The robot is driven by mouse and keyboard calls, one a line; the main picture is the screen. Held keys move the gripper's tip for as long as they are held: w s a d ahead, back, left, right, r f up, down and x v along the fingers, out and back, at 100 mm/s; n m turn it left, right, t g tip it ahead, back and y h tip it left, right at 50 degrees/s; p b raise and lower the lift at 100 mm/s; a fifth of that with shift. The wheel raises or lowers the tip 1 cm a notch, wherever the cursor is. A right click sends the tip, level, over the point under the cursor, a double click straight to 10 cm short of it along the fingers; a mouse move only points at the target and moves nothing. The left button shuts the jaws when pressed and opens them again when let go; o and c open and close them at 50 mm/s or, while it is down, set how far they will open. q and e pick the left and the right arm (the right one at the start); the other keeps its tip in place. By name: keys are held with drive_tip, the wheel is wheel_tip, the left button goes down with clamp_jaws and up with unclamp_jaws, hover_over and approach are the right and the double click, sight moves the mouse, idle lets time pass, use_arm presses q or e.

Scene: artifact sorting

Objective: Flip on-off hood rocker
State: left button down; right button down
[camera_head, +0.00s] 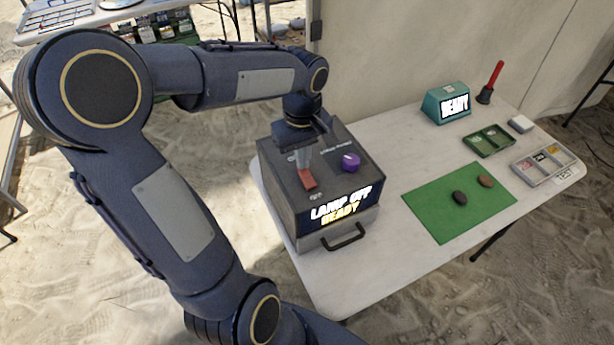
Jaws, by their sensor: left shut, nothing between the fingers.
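The dark grey hood box (280,213) stands at the left end of the white table. Its front display (341,206) reads "LAMP OFF" and "READY". On its top is a red rocker (307,179) and, to the right of it, a purple knob (351,161). The back left of the box top is partly hidden by my left wrist. My right gripper is not in view.
A green mat (450,222) holds two stones, a dark one (460,198) and a brown one (486,181). A black handle (343,238) sticks out in front.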

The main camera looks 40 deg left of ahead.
use_arm(q)
drive_tip(key=shift+f+b, duration=0.4)
drive_tip(key=shift+f, duration=0.25)
drive_tip(key=shift+r, duration=0.15)
wheel_tip(320, 180, up, 7)
drive_tip(key=p, duration=0.6)
idle(0.7)
